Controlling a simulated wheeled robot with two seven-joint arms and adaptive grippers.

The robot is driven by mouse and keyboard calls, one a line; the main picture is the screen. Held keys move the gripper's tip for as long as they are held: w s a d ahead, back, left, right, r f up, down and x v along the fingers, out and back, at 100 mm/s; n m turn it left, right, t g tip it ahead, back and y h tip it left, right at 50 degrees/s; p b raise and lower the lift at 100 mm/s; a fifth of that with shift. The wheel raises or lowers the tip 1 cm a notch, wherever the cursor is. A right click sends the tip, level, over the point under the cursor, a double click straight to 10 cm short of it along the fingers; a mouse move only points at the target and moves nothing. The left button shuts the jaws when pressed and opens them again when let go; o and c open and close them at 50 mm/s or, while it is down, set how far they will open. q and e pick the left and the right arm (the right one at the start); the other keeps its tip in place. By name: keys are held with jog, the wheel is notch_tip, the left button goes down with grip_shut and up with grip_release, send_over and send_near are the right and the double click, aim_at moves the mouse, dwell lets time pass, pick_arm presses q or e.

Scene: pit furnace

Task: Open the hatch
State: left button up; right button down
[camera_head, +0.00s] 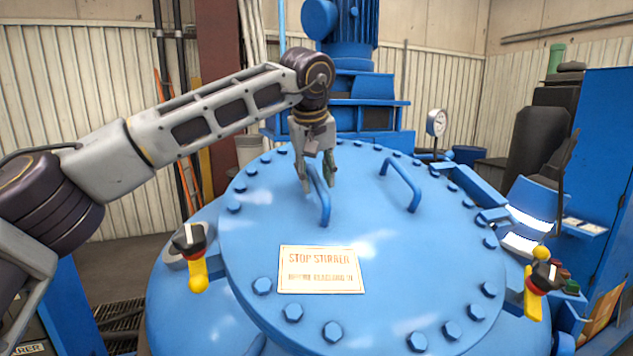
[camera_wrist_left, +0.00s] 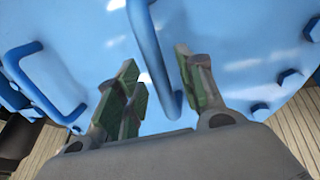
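The hatch (camera_head: 400,255) is a large round blue lid with bolts around its rim; it lies closed on the vessel. It carries two blue bar handles, a left handle (camera_head: 322,208) and a right handle (camera_head: 402,186). My left gripper (camera_head: 318,187) points down at the left handle. In the left wrist view, the left handle (camera_wrist_left: 150,45) runs between the green-padded fingers of my left gripper (camera_wrist_left: 156,65), which are apart with gaps beside the bar. The right handle (camera_wrist_left: 45,80) also shows there. My right gripper is not in view.
Yellow levers with black knobs sit at the hatch's left (camera_head: 198,274) and right (camera_head: 532,298) edges. A stirrer motor (camera_head: 350,35) stands behind the hatch. A sign (camera_head: 320,270) lies on its front. A gauge (camera_head: 437,122) and a blue cabinet (camera_head: 605,150) are right.

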pick_arm(q)
jog(key=shift+x, duration=0.9)
jog(key=shift+c, duration=0.2)
grip_shut()
